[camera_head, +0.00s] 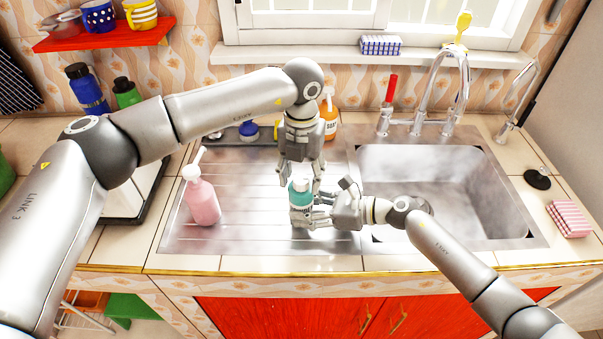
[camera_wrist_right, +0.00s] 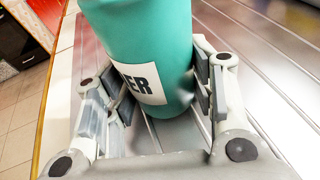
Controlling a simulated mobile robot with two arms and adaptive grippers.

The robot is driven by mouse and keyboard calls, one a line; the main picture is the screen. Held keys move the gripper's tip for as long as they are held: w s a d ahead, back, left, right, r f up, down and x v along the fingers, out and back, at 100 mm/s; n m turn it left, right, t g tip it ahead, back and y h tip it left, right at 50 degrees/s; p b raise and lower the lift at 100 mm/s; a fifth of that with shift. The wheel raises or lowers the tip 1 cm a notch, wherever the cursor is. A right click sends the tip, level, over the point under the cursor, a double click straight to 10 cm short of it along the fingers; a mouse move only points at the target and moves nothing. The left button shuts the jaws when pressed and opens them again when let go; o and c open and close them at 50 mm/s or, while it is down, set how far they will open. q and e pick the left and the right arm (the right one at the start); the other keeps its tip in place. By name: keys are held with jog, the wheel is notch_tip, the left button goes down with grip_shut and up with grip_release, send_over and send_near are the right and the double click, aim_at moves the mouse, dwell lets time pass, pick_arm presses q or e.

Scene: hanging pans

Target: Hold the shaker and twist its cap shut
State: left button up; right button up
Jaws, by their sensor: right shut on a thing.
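The teal shaker (camera_head: 301,200) stands upright on the ribbed drainboard, left of the sink basin. Its white label, with the letters "ER" showing, is in the right wrist view (camera_wrist_right: 142,83). My right gripper (camera_head: 303,215) comes from the right and is shut around the shaker's lower body, with a finger on each side in the right wrist view (camera_wrist_right: 163,85). The cap (camera_head: 300,184) is on top of the shaker in the head view. My left gripper (camera_head: 300,176) points down over the cap, its fingers spread to either side; contact with the cap is not visible.
A pink pump bottle (camera_head: 202,199) stands left on the drainboard. An orange bottle (camera_head: 329,115) and a blue item (camera_head: 249,131) are behind. The sink basin (camera_head: 428,180) and tap (camera_head: 447,85) are right. A pink striped sponge (camera_head: 568,219) lies far right. The front drainboard is clear.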

pick_arm(q)
jog(key=c, duration=0.9)
jog(key=shift+m, duration=0.3)
jog(key=m, duration=0.3)
jog(key=shift+d+m, duration=0.1)
jog(key=shift+m, duration=0.3)
jog(key=m, duration=0.3)
jog(key=shift+m, duration=0.3)
jog(key=m, duration=0.4)
jog(key=shift+s, duration=0.15)
jog(key=shift+m, duration=2.2)
